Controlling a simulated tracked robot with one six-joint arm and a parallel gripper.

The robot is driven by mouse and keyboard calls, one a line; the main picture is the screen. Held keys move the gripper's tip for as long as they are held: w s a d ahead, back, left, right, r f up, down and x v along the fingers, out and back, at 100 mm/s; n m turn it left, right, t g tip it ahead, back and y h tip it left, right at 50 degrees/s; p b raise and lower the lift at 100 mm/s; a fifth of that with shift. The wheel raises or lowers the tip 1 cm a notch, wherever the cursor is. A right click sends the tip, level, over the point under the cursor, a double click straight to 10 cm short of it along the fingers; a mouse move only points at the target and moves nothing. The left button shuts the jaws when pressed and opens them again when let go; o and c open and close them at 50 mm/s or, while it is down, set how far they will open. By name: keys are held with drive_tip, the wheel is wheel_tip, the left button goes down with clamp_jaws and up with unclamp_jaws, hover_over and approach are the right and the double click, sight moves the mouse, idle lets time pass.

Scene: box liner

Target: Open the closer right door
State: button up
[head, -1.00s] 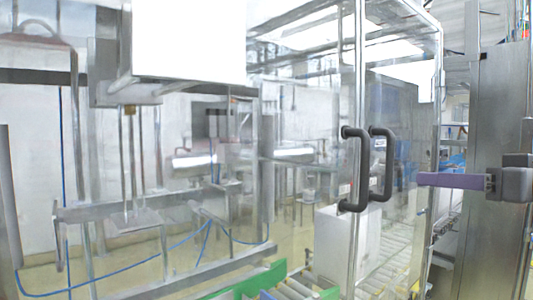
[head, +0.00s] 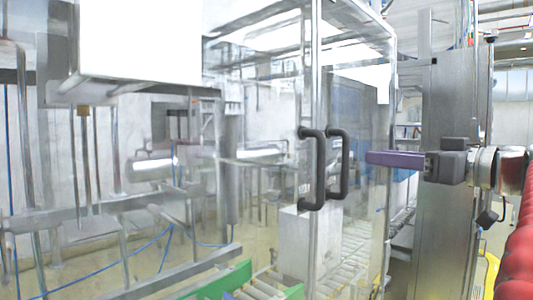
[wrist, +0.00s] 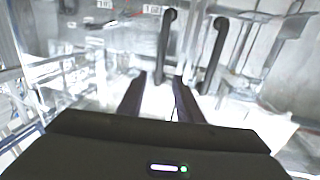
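Two clear doors meet at a thin metal frame in the head view, each with a dark handle. The left handle (head: 313,170) and right handle (head: 338,163) stand upright close together. The right door's clear panel (head: 365,120) looks closed. My gripper (head: 370,158) is to the right of the right handle at about mid-handle height, its purple finger pointing left; a small gap shows in the picture. In the wrist view my gripper (wrist: 157,85) has its two fingers apart with nothing between them. Two dark handles, one (wrist: 167,45) and another (wrist: 212,57), are beyond the fingertips.
A grey metal post (head: 450,150) stands behind my arm on the right. A white box (head: 295,243) sits on a roller conveyor (head: 350,250) behind the doors. Metal rails (head: 90,215) are at the left. A red ribbed object (head: 518,250) is at the right edge.

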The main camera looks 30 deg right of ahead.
drive_tip(key=w, duration=0.3)
drive_tip(key=w+a, duration=0.1)
drive_tip(key=w, duration=0.6)
drive_tip(key=shift+w+a, duration=0.25)
clamp_jaws()
drive_tip(key=shift+d, duration=0.1)
idle(0.4)
